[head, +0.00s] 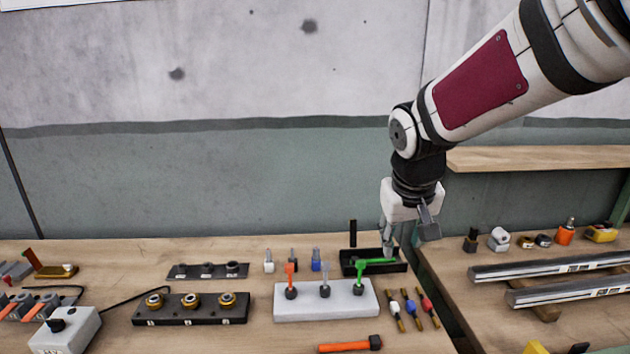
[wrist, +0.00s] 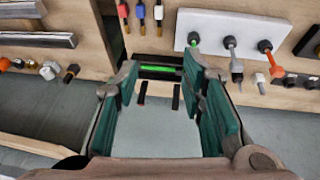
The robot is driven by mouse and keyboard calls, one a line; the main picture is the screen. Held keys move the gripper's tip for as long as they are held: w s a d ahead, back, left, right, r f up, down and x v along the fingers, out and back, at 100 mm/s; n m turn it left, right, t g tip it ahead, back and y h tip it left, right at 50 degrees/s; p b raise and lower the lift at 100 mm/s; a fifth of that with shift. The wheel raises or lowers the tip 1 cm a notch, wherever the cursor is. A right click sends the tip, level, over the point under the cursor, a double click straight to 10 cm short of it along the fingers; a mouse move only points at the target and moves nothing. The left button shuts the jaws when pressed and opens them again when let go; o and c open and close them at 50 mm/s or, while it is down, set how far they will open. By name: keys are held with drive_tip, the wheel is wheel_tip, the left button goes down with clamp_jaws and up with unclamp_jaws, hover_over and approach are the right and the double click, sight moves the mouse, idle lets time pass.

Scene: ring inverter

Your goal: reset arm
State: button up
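My gripper (head: 388,248) hangs from the arm over the back right of the table, at the black tray. In the wrist view my gripper (wrist: 160,68) has its two green-padded fingers wide apart, with nothing held between them. A bright green bar (head: 379,262) lies in the black tray (head: 402,267), below the fingers; the bar also shows between the fingertips in the wrist view (wrist: 160,69). Just in front, a white block (head: 325,309) carries an orange, a grey and a green upright piece on dark round bases. A finger partly hides the green one in the wrist view.
Screwdriver-like tools (head: 412,310) lie right of the white block. A black holder with brass rings (head: 198,309) and a grey control box (head: 66,331) stand left. Rails (head: 560,290) lie on the right table, beyond a gap.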

drive_tip(key=s+r+p, duration=0.1)
drive_tip(key=s+r, duration=0.1)
drive_tip(key=s, duration=1.1)
drive_tip(key=s+r+y, duration=0.1)
drive_tip(key=s+r, duration=0.1)
drive_tip(key=s, duration=1)
drive_tip(key=shift+s+y+p, duration=0.3)
drive_tip(key=shift+s+p, duration=0.1)
drive_tip(key=shift+a+r, duration=0.1)
idle(0.8)
